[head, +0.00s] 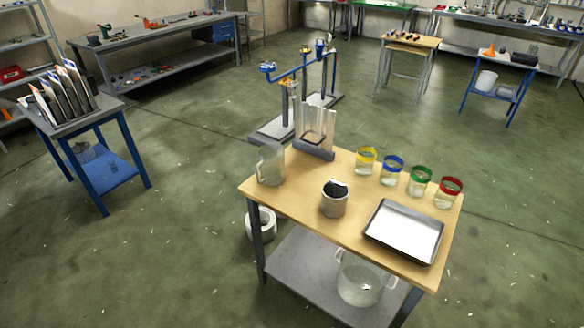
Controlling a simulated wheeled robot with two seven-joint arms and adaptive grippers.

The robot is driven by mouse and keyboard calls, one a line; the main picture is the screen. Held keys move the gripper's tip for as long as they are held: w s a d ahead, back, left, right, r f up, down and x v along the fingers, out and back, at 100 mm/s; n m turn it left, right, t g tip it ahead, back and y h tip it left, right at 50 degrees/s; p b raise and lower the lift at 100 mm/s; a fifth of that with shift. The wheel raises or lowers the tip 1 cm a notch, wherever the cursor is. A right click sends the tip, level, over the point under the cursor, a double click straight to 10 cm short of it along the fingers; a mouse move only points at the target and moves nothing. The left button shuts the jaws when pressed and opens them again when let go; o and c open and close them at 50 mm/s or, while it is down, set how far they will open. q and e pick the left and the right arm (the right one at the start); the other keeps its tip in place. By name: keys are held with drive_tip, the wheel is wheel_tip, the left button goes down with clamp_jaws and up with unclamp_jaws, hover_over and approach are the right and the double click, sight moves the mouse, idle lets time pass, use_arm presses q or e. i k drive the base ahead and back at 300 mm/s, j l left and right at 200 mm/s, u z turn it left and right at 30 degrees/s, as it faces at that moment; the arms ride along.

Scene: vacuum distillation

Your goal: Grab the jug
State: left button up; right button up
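A clear glass jug (270,166) stands upright on the left end of the wooden-topped table (290,197). It is close to the table's left edge. Neither of my grippers shows in the head view, and nothing touches the jug.
A pot (360,281) sits on the lower shelf.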

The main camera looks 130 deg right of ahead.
sight(271, 164)
drive_tip(key=z, duration=4.15)
drive_tip(key=i+j, duration=0.1)
drive_tip(key=z, duration=0.05)
